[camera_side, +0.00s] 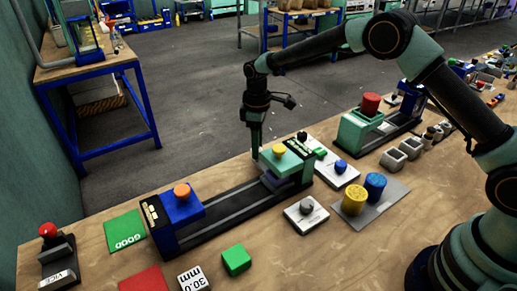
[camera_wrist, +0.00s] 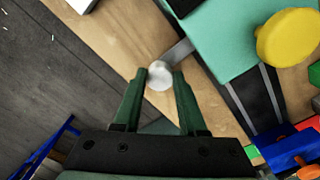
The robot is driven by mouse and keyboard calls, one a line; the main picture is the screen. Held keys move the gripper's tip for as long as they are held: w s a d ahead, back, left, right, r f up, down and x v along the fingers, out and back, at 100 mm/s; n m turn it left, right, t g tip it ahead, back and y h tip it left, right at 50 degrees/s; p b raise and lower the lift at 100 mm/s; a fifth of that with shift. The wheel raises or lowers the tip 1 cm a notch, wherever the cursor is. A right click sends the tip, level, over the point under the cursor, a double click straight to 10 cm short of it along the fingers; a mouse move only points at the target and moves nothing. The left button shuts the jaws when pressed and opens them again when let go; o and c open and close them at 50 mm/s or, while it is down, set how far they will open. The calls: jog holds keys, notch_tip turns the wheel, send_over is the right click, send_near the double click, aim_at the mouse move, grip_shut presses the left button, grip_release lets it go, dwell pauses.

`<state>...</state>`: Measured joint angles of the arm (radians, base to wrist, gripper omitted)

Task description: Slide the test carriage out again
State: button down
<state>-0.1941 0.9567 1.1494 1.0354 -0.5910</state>
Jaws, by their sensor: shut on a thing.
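My gripper (camera_wrist: 160,78) points down in the side view, at the far side of a teal press head with a yellow button (camera_side: 279,150). In the wrist view its two dark green fingers are shut on a round silver knob (camera_wrist: 160,73). A grey metal bar (camera_wrist: 180,51) runs from the knob towards the teal head (camera_wrist: 220,35) and its yellow button (camera_wrist: 288,37).
A blue press head with an orange button (camera_side: 182,200) stands at the rails' left end. A green GOOD mat (camera_side: 125,230), a green cube (camera_side: 236,260) and a 30.0 mm block (camera_side: 193,279) lie near it. Yellow (camera_side: 355,199) and blue (camera_side: 375,186) cylinders stand right of the rails.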

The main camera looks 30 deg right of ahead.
dwell(0.4)
jog(key=a, duration=1.2)
jog(key=shift+w+a+r, duration=0.1)
jog(key=shift+c, duration=2.3)
grip_release()
notch_tip(320, 180, up, 12)
